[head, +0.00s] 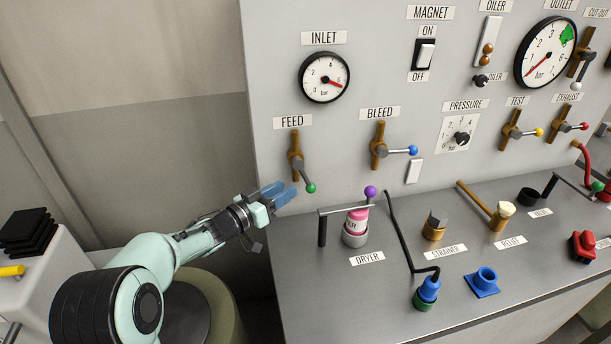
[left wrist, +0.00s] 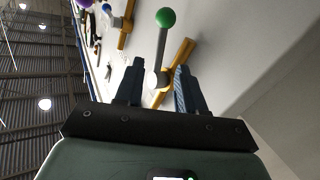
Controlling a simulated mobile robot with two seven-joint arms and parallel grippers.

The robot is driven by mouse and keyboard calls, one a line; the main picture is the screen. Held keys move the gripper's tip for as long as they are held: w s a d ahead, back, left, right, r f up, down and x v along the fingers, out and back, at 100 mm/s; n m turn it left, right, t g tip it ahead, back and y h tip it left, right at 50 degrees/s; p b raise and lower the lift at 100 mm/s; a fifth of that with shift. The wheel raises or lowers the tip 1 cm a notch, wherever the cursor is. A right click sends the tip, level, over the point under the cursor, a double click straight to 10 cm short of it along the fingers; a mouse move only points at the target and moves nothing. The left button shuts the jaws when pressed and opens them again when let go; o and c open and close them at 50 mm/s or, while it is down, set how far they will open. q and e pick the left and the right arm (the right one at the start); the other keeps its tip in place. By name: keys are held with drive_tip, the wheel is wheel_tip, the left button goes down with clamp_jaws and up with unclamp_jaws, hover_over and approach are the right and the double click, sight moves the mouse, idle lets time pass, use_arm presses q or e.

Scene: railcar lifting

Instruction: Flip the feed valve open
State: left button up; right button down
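The feed valve (head: 295,143) sits on the grey panel below the FEED label (head: 292,122). It has an upright brass body and a grey lever that points down and slightly right, ending in a green knob (head: 311,188). My left gripper (head: 287,190) is just below and left of the lever, close to the knob. In the left wrist view its two fingers (left wrist: 160,66) are apart, with the valve's hub and lever (left wrist: 161,45) seen between and beyond them. Contact with the lever cannot be told. My right gripper is out of view.
The bleed valve (head: 379,145) with a blue knob is to the right. The inlet gauge (head: 325,77) is above. On the bench below, the dryer (head: 355,232) and its bent bar (head: 323,230) stand right of my left gripper. The space left of the panel is free.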

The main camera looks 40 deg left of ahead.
sight(305, 177)
use_arm(q)
drive_tip(key=w, duration=0.5)
drive_tip(key=w+d+p, duration=0.1)
drive_tip(key=w, duration=0.2)
drive_tip(key=shift+w, duration=0.2)
drive_tip(key=shift+c, duration=0.3)
clamp_jaws()
